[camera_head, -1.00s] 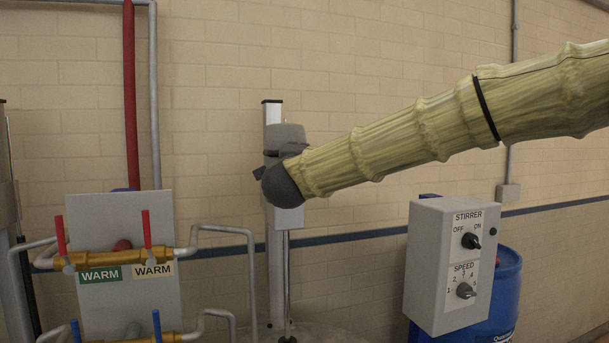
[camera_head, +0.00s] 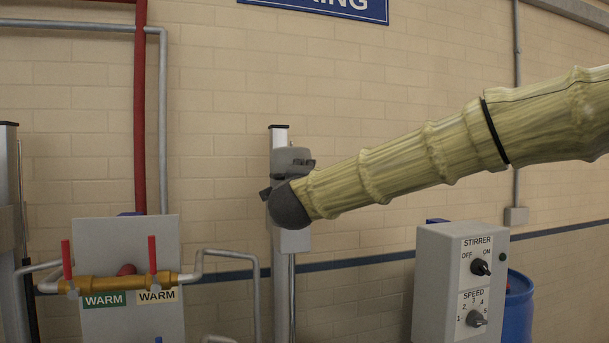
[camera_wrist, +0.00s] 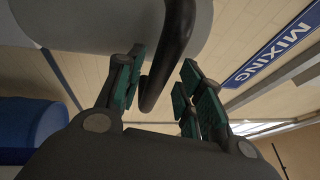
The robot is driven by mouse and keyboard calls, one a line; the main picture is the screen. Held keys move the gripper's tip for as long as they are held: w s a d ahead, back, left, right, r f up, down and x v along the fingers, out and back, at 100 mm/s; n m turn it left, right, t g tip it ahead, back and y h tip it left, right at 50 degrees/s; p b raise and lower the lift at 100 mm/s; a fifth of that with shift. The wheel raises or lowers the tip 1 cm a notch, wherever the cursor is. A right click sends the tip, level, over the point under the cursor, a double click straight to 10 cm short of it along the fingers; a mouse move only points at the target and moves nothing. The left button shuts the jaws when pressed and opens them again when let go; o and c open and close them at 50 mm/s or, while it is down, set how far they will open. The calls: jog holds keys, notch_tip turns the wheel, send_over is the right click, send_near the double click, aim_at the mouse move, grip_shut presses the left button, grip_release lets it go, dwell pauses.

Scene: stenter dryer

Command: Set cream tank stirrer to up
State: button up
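The cream tank stirrer stands against the wall in the head view. Its grey motor head (camera_head: 291,158) is near the top of a pale upright column (camera_head: 279,136), with a thin shaft below. My forearm reaches in from the right, and its dark end covers part of the motor head. My gripper is mostly hidden there. In the wrist view, my gripper (camera_wrist: 158,88) is open, with a green-padded finger on each side of a dark curved bar (camera_wrist: 172,45). The bar passes between the fingers beside a grey rounded body (camera_wrist: 100,22). A gap shows on the right finger's side.
A grey control box (camera_head: 436,280) with STIRRER and SPEED knobs stands at right, before a blue drum (camera_head: 517,310). At left, a panel carries brass valves with red levers (camera_head: 152,254) and grey pipes. A blue MIXING sign (camera_wrist: 285,48) hangs on the wall.

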jog(key=s+f, duration=0.2)
jog(key=s, duration=0.9)
jog(key=shift+s, duration=0.4)
